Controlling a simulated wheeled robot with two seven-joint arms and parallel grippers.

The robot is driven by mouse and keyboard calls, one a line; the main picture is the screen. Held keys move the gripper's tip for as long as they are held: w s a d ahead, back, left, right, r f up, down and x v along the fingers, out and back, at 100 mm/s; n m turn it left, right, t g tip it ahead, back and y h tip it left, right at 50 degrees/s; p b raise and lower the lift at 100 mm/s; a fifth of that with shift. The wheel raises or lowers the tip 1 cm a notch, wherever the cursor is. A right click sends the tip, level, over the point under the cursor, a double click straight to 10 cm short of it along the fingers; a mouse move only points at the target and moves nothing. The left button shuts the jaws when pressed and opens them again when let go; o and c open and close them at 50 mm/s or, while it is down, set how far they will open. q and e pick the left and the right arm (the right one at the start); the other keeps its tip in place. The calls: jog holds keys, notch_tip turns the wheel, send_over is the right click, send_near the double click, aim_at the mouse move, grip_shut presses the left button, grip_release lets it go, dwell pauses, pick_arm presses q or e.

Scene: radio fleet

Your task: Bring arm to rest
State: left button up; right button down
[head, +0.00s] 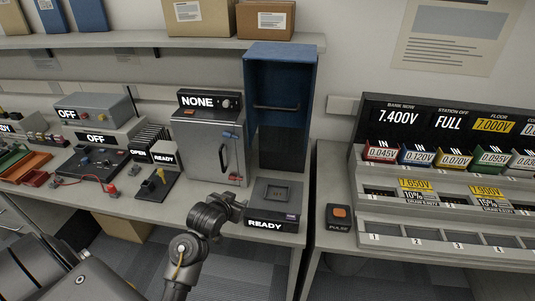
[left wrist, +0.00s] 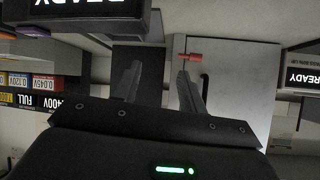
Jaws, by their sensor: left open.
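My left arm rises from the bottom of the head view, and its gripper (head: 238,205) is in front of the bench edge, just left of the grey READY box (head: 273,201). In the left wrist view the two fingers of the left gripper (left wrist: 158,72) are apart with nothing between them. My right gripper is in neither view.
A grey cabinet labelled NONE (head: 208,136) and a tall blue open frame (head: 280,85) stand behind the gripper. To the right are the PULSE button box (head: 339,217) and a slotted station (head: 440,233) with coloured cells. Switch boxes crowd the left bench. A gap separates the two benches.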

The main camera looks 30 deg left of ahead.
pick_arm(q)
jog(key=s+d+f+m+g+h, duration=0.1)
jog(key=s+d+f+g, duration=0.2)
jog(key=s, duration=0.6)
jog(key=s+d+f+m+g+h, duration=0.1)
jog(key=s+d+f+g, duration=0.1)
jog(key=s+d, duration=0.5)
jog(key=s+d+f+m+g, duration=0.1)
jog(key=s+d+f+g, duration=0.15)
jog(key=s, duration=0.85)
notch_tip(320, 180, down, 28)
jog(key=s+g, duration=0.1)
jog(key=s+a+f+g+b, duration=0.1)
jog(key=s+a+f, duration=0.2)
jog(key=s+f, duration=1.1)
jog(key=shift+s+f, duration=0.3)
jog(key=shift+s, duration=0.7)
